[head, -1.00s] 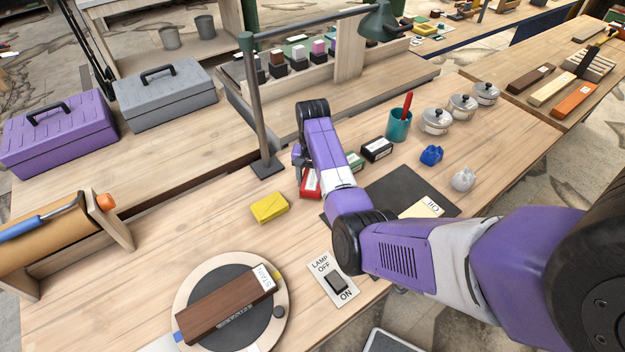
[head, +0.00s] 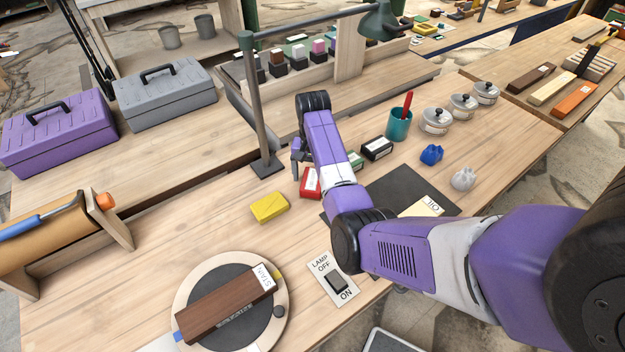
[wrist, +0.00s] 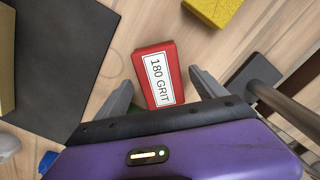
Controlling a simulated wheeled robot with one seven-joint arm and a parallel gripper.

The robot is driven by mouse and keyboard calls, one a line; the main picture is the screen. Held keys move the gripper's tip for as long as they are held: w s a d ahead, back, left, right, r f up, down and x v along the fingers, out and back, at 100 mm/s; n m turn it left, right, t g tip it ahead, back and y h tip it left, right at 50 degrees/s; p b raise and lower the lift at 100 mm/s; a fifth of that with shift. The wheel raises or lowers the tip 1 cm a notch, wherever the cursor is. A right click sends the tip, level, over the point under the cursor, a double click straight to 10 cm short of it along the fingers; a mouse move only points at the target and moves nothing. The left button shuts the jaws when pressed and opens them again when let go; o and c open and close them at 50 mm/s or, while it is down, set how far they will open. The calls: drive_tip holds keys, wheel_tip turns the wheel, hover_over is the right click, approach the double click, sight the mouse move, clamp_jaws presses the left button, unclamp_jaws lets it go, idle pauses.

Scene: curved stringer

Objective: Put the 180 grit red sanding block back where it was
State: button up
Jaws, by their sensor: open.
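The red sanding block (head: 310,182), with a white "180 GRIT" label, lies on the wooden workbench, left of the green and black blocks. In the wrist view the red block (wrist: 156,72) shows with its label up, between the two grey fingers and reaching beyond their tips. My gripper (head: 297,165) is just behind it in the head view, partly hidden by my own arm. In the wrist view my gripper (wrist: 163,85) is open, with a gap to the block on each side. The fingers' height above the block is hard to tell.
A yellow block (head: 269,207) lies left of the red one. A green block (head: 355,160) and a black block (head: 376,148) lie right. The lamp post (head: 257,110) stands close to my gripper. A dark mat (head: 395,185) lies to the right.

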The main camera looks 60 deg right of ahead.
sight(312, 179)
wheel_tip(312, 179, up, 10)
drive_tip(key=p, duration=0.1)
idle(0.8)
